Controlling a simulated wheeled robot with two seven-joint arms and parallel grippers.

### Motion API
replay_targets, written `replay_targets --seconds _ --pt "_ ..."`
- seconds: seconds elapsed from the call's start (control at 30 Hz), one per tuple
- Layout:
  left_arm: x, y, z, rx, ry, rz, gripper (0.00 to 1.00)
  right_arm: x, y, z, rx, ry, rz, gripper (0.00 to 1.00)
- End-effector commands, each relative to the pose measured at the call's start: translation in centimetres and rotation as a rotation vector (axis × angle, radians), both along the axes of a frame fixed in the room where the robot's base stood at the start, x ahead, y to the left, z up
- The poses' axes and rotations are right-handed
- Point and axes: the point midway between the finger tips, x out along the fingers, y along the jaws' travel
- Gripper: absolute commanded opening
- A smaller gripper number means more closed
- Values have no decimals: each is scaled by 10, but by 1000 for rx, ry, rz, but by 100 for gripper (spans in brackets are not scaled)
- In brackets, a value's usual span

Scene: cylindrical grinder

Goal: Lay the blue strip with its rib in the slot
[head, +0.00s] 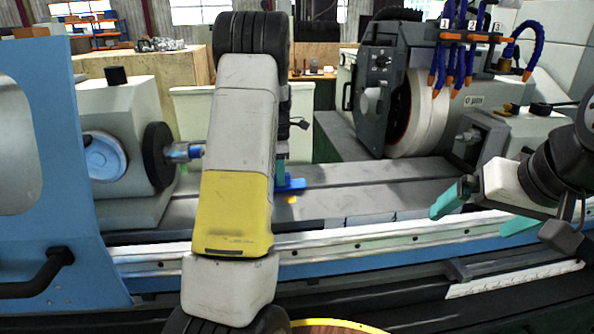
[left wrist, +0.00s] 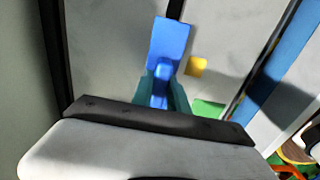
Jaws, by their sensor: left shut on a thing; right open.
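The blue strip (left wrist: 168,45) shows in the left wrist view between the teal fingers of my left gripper (left wrist: 162,90), which is shut on it. In the head view, part of the blue strip (head: 292,184) shows just right of my left arm, over the grey machine table. My left arm hides most of that gripper there. A dark groove (head: 375,180) runs along the table; the strip's rib and its contact with the groove cannot be made out. My right gripper (head: 472,218) is open and empty at the right, above the front rail.
A small yellow piece (left wrist: 197,66) lies right of the strip, with a green piece (left wrist: 208,108) nearer. The grinding wheel (head: 418,115) and blue hoses (head: 465,50) stand at the back right. The workhead (head: 125,140) is left. The table's right-hand middle is clear.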

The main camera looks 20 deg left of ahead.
Motion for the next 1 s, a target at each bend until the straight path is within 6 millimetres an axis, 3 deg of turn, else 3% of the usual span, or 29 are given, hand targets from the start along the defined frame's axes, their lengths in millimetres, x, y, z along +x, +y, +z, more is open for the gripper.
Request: replay_targets --seconds 0.5,0.53,0.63,1.0 --pt "0 0 -14 0 1 0 0 0 0 0 0 0 0 100" --pt "0 0 -13 0 1 0 26 0 0 0 0 0 0 100" --pt "0 0 -13 0 1 0 45 0 0 0 0 0 0 100" --pt "0 0 -8 0 -1 0 45 0 0 0 0 0 0 100"
